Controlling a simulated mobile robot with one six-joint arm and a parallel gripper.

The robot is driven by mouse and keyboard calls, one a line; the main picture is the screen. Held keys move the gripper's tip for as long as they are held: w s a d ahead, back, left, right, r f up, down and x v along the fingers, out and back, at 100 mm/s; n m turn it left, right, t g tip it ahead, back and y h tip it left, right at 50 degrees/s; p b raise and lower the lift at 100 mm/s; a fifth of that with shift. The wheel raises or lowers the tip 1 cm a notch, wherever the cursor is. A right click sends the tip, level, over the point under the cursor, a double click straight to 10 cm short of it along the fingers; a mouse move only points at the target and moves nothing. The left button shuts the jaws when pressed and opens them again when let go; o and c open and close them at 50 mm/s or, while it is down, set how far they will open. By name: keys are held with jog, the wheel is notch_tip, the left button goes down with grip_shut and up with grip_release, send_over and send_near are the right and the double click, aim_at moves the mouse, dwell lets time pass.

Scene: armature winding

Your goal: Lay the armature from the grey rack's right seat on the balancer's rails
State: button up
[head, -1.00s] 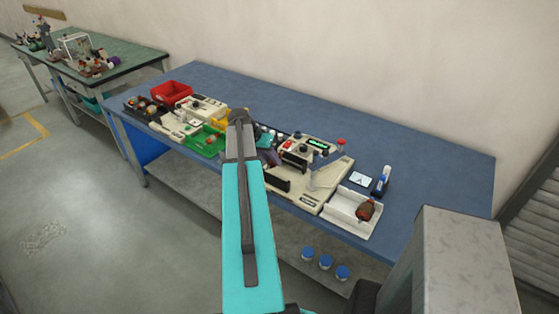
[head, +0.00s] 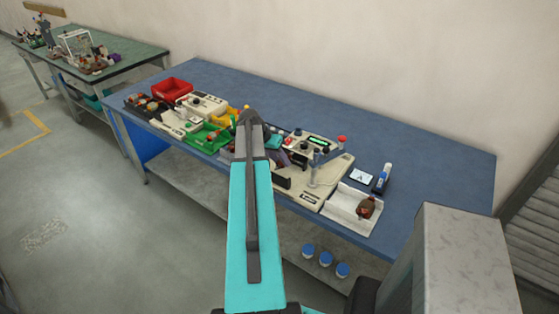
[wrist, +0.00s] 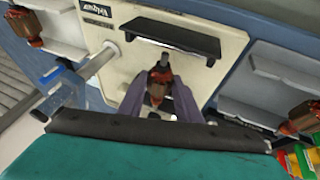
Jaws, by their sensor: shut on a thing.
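In the wrist view my gripper (wrist: 160,102) is shut on an armature (wrist: 156,88) with a copper-brown body and dark end. It holds the armature over the pale bed of the balancer (wrist: 205,72); whether it touches anything below is not clear. A black plate (wrist: 172,38) lies across the balancer's far part in this view. The balancer also shows in the head view (head: 335,172), partly behind my arm. The grey rack (wrist: 262,72) is at the right of the wrist view with another armature (wrist: 300,118) at its right end. The balancer's rails are not clearly seen.
A white tray (head: 345,212) with a brown armature (head: 366,207) stands right of the balancer. A green bin (head: 205,145) and red bin (head: 172,89) stand left. A blue-clear post (wrist: 62,88) rises near my gripper. The blue bench (head: 440,170) is clear at the back right.

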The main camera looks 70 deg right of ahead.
jog(key=shift+f, duration=0.5)
jog(key=shift+f+b, duration=0.55)
jog(key=shift+b, duration=0.2)
dwell(1.7)
jog(key=o, duration=1.3)
jog(key=shift+c, duration=0.2)
jog(key=shift+a+r, duration=0.1)
jog(key=shift+r, duration=0.05)
jog(key=b+v, duration=0.4)
jog(key=v, duration=0.9)
jog(key=shift+r, duration=0.15)
jog(key=shift+w+a, duration=0.15)
